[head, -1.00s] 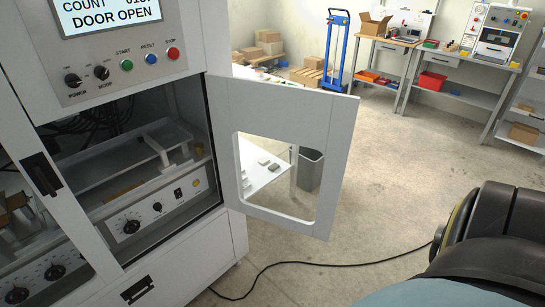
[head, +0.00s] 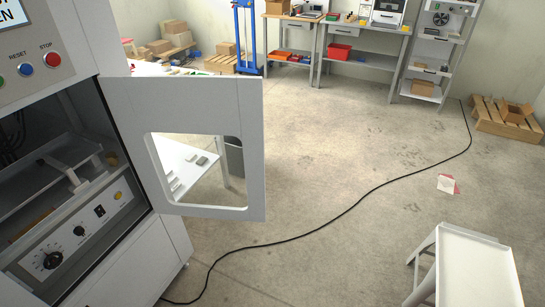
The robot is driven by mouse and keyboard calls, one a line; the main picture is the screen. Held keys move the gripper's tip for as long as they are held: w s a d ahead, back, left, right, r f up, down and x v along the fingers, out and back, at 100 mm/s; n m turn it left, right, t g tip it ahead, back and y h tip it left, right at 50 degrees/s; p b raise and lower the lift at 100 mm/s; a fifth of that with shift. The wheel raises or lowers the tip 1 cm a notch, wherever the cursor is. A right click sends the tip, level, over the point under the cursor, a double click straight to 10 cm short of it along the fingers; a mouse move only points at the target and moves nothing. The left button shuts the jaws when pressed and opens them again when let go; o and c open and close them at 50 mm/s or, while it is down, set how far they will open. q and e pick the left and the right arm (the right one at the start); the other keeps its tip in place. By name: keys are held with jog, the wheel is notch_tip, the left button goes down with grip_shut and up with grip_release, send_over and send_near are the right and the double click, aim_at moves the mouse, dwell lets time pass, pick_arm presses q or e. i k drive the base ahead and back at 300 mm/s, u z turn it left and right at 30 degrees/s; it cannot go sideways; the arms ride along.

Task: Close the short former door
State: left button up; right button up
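The short former door (head: 183,100) is a grey-white panel with a window cut-out. It stands wide open, swung out to the right from the front of the box former (head: 75,32). The opening behind it shows the machine's inside, with a control panel (head: 75,232) of knobs and a metal tray part. Neither of my grippers is in view, and nothing touches the door.
A white step stool or small table (head: 470,270) stands at the lower right. A black cable (head: 330,218) runs across the floor. Workbenches (head: 365,62) and a pallet (head: 490,120) stand at the back.

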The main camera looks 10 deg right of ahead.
aim_at(140, 104)
jog(key=z, duration=1.05)
jog(key=i, duration=3.05)
jog(key=u, duration=3.95)
jog(key=i, duration=0.45)
